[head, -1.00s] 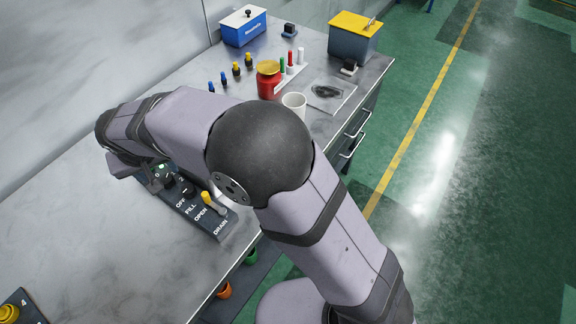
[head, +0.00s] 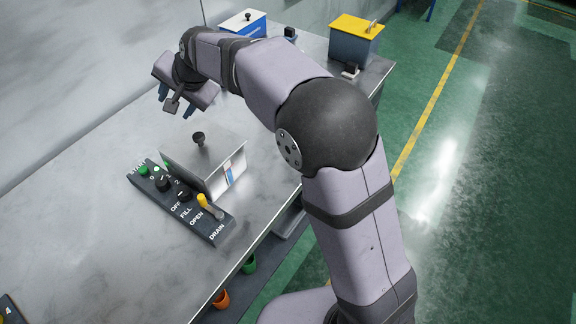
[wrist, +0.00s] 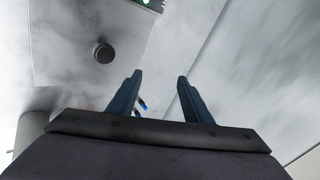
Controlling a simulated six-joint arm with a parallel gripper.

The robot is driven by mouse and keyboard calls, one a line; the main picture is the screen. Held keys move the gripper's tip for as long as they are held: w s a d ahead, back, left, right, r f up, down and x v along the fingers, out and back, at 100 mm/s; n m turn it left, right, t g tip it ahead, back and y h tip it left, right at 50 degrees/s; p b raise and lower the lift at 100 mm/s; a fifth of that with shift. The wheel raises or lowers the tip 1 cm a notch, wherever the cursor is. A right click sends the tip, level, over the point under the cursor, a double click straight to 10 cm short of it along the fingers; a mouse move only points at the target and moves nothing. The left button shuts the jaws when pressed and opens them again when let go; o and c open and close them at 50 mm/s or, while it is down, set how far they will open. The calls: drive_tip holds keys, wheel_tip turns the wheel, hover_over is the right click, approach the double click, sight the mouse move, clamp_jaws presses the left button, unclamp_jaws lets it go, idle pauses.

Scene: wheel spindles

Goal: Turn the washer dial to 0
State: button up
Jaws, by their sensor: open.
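The washer dial (head: 162,184) is a black knob on the dark control panel (head: 222,229), between the printed 0 and 2 in the head view. Its pointer is too small to read. Behind the panel stands the silver washer box with a black lid knob (head: 199,138); the knob also shows in the wrist view (wrist: 103,53). My gripper (head: 176,103) is up beyond the box, apart from the dial. In the wrist view my gripper (wrist: 160,74) has its two blue fingers spread with nothing between them.
The panel also carries a green START button (head: 144,170), a black switch (head: 184,195) and a yellow-tipped lever (head: 204,203). A blue box (head: 243,22) and a yellow-lidded box (head: 355,38) stand at the back. The left of the bench is mostly clear.

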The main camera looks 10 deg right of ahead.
drive_tip(key=w+d+r+m+t, duration=0.1)
drive_tip(key=w+d+r+m, duration=0.15)
drive_tip(key=d, duration=0.45)
drive_tip(key=s+d+f+n+g+h+p, duration=0.1)
drive_tip(key=s+d+f+n+g, duration=0.1)
drive_tip(key=s+d+f, duration=0.3)
drive_tip(key=s+d+f+n+g+h+p, duration=0.1)
drive_tip(key=s+d+f+n+g+h, duration=0.1)
drive_tip(key=s+d+f, duration=0.4)
drive_tip(key=s+d+n, duration=0.1)
drive_tip(key=s+d, duration=0.4)
drive_tip(key=s, duration=0.3)
drive_tip(key=shift+d+h, duration=0.3)
drive_tip(key=shift+n, duration=0.25)
